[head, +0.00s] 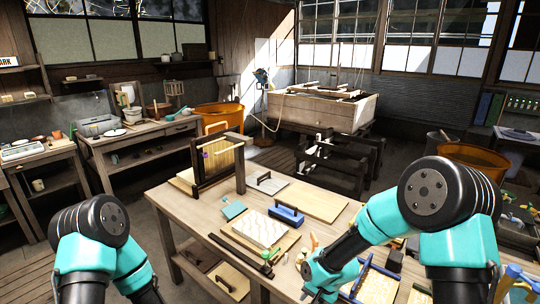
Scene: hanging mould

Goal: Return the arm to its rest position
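My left arm stands at the lower left; its forearm runs out of the bottom edge and its gripper is out of the frame. My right arm comes in from the lower right and reaches left over the front of the wooden table (185,228). Its teal wrist and gripper (318,293) are low at the table's front edge, near the bottom of the picture. The fingers are too small and too hidden to tell whether they are open or shut, or whether they hold anything.
An upright wooden frame (198,174) stands at the table's back left. A wooden vat (318,111) stands behind.

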